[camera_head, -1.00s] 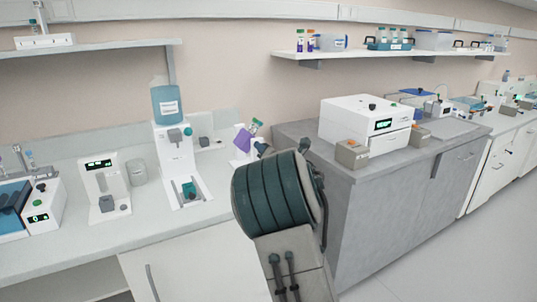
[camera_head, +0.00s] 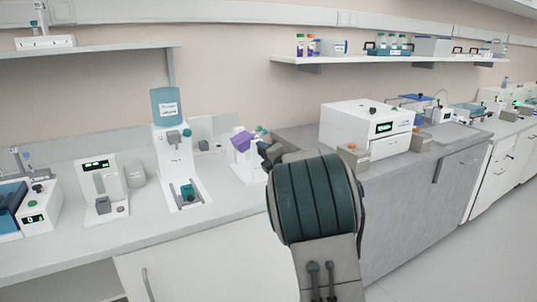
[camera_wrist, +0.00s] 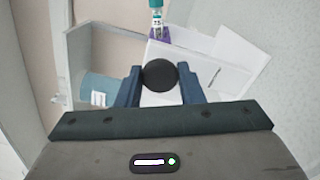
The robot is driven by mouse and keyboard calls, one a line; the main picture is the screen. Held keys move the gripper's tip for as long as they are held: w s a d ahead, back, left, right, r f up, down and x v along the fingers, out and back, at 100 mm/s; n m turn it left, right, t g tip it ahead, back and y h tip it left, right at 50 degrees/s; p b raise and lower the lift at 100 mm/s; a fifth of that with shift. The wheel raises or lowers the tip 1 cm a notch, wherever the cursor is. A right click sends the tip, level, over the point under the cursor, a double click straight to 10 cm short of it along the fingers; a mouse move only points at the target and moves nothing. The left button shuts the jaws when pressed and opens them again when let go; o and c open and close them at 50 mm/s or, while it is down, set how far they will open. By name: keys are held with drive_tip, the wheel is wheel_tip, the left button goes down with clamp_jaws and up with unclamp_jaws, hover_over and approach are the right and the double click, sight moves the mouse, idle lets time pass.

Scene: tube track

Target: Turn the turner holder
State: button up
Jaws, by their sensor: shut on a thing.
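The turner is a white device (camera_head: 247,168) on the left bench, with a purple tube holder (camera_head: 242,141) on top, tilted. A tube with a teal cap (camera_wrist: 157,18) sits in the purple holder (camera_wrist: 165,32), at the top of the wrist view. A round black knob (camera_wrist: 160,75) on the turner lies between the two blue fingers of my gripper (camera_wrist: 158,90), which is shut on it. In the head view my dark arm covers most of the gripper and the right side of the turner.
A white dispenser with a blue bottle (camera_head: 168,106) stands left of the turner. A small white instrument (camera_head: 103,183) is farther left. The grey cabinet (camera_head: 400,200), bearing a white machine (camera_head: 362,130), stands close on the right. A shelf (camera_head: 390,61) hangs above.

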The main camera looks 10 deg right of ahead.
drive_tip(key=shift+d+r+m+p, duration=0.1)
drive_tip(key=shift+m+p, duration=0.35)
drive_tip(key=shift+m, duration=3.35)
drive_tip(key=shift+d+r+m+p, duration=0.1)
drive_tip(key=shift+m+p, duration=0.35)
drive_tip(key=shift+m, duration=3.95)
drive_tip(key=o, duration=1)
drive_tip(key=shift+f, duration=0.1)
drive_tip(key=v, duration=1.3)
drive_tip(key=shift+s+b, duration=0.35)
drive_tip(key=shift+b, duration=0.05)
drive_tip(key=shift+c, duration=0.2)
